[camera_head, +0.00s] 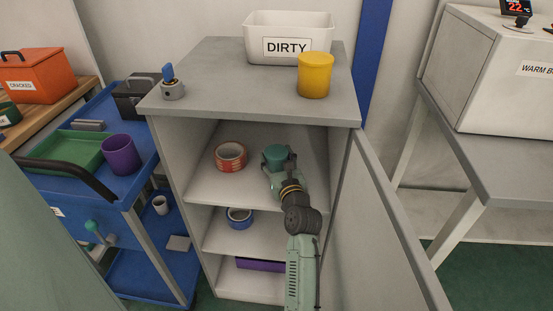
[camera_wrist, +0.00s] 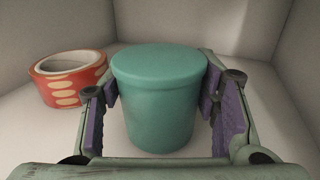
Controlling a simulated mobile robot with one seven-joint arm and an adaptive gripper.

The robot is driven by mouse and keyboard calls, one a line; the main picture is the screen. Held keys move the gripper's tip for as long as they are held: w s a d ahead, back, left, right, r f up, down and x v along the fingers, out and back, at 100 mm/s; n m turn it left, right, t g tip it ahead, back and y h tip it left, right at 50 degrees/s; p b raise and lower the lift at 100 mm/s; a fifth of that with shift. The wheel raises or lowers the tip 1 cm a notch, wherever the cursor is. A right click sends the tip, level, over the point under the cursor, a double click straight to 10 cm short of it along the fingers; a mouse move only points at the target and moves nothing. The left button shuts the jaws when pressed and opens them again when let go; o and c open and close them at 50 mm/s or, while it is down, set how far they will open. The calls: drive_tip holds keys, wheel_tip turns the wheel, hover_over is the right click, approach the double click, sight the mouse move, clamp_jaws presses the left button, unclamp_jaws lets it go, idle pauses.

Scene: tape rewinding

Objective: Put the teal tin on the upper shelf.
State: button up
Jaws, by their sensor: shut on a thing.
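The teal tin (camera_wrist: 160,100) is upright between the purple finger pads of my gripper (camera_wrist: 162,105), which is shut on it. In the head view the teal tin (camera_head: 275,153) and my gripper (camera_head: 278,160) are inside the open grey cabinet, at the upper shelf (camera_head: 225,188). The tin is to the right of a roll of red tape. Its base is partly hidden, and I cannot tell whether it touches the shelf.
The red tape roll (camera_head: 231,156) lies on the upper shelf, left of the tin. A blue tape roll (camera_head: 239,217) and a purple item (camera_head: 260,264) are lower down. The open cabinet door (camera_head: 385,230) stands right of my arm. A yellow tin (camera_head: 314,75) and a DIRTY bin (camera_head: 288,35) stand on top.

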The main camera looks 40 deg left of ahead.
drive_tip(key=shift+f, duration=0.25)
drive_tip(key=o, duration=1.4)
drive_tip(key=shift+f, duration=0.1)
drive_tip(key=shift+c, duration=0.2)
drive_tip(key=b+v, duration=0.1)
drive_tip(key=v, duration=1.1)
drive_tip(key=shift+b, duration=0.35)
